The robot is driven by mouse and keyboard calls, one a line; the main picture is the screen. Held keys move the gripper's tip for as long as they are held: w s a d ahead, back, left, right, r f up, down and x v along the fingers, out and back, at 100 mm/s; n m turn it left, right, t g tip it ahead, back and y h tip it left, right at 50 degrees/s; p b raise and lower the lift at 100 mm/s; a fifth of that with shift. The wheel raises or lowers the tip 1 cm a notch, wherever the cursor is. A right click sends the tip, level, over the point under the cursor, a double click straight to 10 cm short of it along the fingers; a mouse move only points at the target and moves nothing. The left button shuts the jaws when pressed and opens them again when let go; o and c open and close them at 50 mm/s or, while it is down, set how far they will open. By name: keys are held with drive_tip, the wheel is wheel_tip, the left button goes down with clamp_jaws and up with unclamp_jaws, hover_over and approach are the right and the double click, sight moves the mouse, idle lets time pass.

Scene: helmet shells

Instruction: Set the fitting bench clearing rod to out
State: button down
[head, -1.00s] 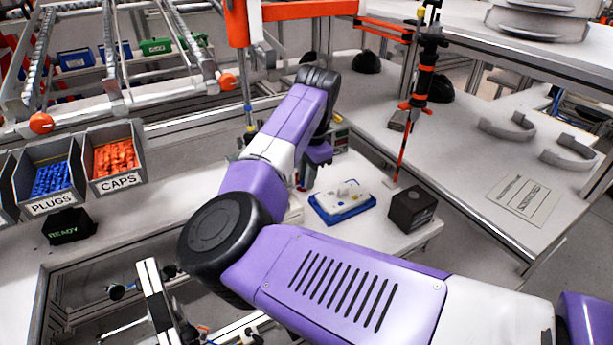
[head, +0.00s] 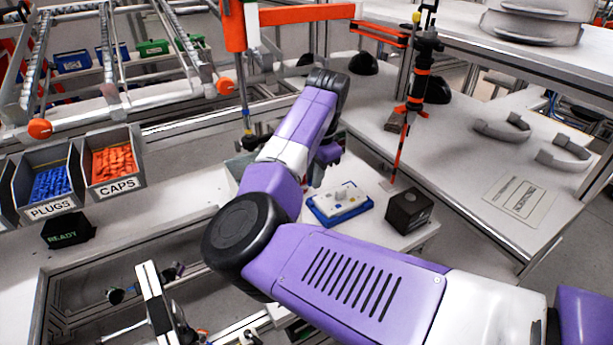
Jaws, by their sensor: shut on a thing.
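My gripper (head: 318,168) hangs below my black wrist, just behind the blue tray with a white part on it. Its fingers are small and partly hidden by my forearm. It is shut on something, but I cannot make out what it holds. No clearing rod can be clearly told apart on the fitting bench (head: 185,205), and its position cannot be read. My purple arm covers much of the bench around the gripper.
The blue tray (head: 350,216) and a black box (head: 409,210) stand right of my arm. A red-and-black upright rod (head: 401,150) is behind them. The plugs bin (head: 52,209), caps bin (head: 117,184) and READY box (head: 67,230) are at left.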

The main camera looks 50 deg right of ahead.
drive_tip(key=c, duration=1.3)
unclamp_jaws()
drive_tip(key=shift+c, duration=0.2)
wheel_tip(320, 180, up, 8)
drive_tip(key=s+b, duration=0.1)
drive_tip(key=shift+a+f+b, duration=0.15)
drive_tip(key=shift+a+b, duration=0.05)
drive_tip(key=shift+b, duration=0.1)
drive_tip(key=shift+s, duration=0.1)
